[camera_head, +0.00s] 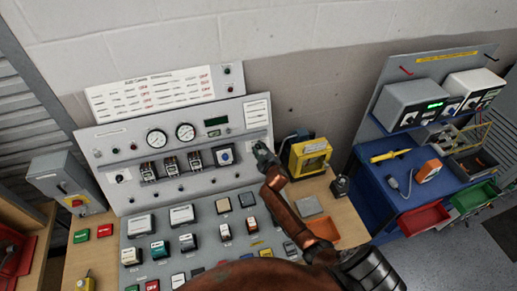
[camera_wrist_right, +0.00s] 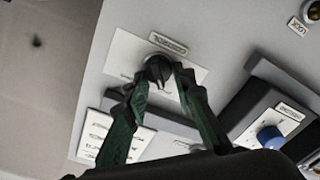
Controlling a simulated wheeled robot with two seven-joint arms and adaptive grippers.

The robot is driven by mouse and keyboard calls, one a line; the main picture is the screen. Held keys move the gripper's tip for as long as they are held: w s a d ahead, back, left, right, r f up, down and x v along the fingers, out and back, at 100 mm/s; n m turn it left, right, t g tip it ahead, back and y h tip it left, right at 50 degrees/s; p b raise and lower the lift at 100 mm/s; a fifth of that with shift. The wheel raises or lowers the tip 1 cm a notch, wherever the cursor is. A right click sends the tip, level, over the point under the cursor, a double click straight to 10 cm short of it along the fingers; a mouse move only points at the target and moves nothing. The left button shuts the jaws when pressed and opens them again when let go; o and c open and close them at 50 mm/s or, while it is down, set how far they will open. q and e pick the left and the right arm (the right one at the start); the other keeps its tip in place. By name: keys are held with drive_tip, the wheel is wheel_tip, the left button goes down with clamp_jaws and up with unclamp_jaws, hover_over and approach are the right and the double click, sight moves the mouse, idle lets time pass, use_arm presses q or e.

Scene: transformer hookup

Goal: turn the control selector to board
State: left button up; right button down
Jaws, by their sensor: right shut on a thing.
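The control selector (camera_wrist_right: 157,68) is a small black round knob on a white label plate (camera_wrist_right: 123,58) with a "CONTROL" tag. In the wrist view, the two dark green fingers of my right gripper (camera_wrist_right: 160,80) stand one on each side of the knob, shut on it. A light mark shows on the knob, but I cannot read which position it points to. In the head view my right gripper (camera_head: 261,152) is at the right edge of the upright grey panel (camera_head: 235,180) and hides the knob. My left gripper is not in view.
A blue knob (camera_wrist_right: 270,137) on a dark module sits close to the right gripper. A yellow box (camera_head: 310,157) stands right of the panel. Gauges (camera_head: 156,139) and small switches fill the panel, and several blocks lie on its sloped lower face. A blue workbench (camera_head: 385,208) stands further right.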

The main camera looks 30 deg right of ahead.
drive_tip(key=c, duration=1.6)
unclamp_jaws()
drive_tip(key=v, duration=1.2)
drive_tip(key=shift+f, duration=0.1)
